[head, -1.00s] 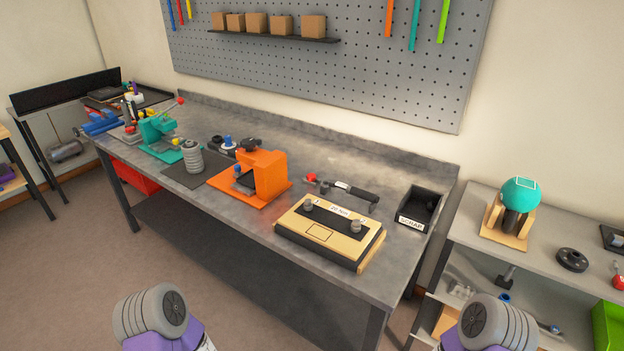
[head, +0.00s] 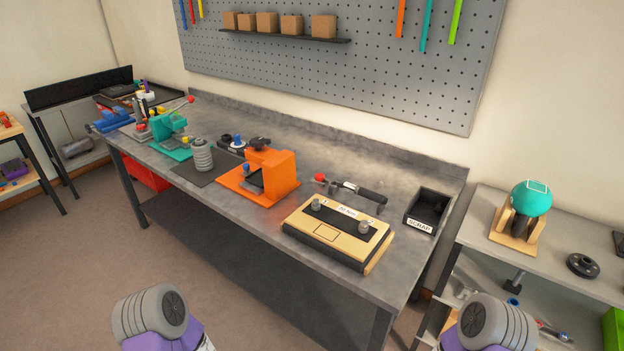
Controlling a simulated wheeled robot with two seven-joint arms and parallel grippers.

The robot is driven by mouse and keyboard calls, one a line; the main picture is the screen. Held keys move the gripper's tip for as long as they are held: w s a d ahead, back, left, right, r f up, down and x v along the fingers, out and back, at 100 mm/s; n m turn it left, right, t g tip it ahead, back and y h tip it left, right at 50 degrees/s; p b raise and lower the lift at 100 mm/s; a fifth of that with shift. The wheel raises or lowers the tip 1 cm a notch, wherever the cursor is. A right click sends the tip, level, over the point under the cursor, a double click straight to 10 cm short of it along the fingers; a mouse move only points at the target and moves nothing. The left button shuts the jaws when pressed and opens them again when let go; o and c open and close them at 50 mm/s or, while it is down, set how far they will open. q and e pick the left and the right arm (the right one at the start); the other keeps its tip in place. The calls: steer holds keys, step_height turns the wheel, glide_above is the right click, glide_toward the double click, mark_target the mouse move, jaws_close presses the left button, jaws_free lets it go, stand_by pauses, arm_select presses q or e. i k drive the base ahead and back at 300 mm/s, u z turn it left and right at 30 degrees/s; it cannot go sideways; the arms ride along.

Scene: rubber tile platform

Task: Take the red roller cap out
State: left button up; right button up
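I cannot make out a red roller cap for certain. A small red piece (head: 319,177) is on the workbench, at the left end of a dark-handled tool (head: 362,192), behind the wooden box (head: 338,233) with two grey knobs. A red ball (head: 190,99) tops the lever of the teal press (head: 168,128) at the bench's far left end. An orange fixture (head: 272,173) stands mid-bench. Parts of both my arms show at the bottom edge, well short of the bench; neither gripper's fingers are in view.
A black scrap bin (head: 428,208) stands at the bench's right end. A grey ribbed cylinder (head: 203,156) stands on a dark mat. A right-hand shelf (head: 478,217) holds a teal ball (head: 531,198) on a wooden stand. A side table (head: 62,110) is at left. Floor before the bench is clear.

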mark_target(318, 177)
steer(key=u, duration=1.95)
steer(key=i, duration=2.55)
steer(key=z, duration=3.65)
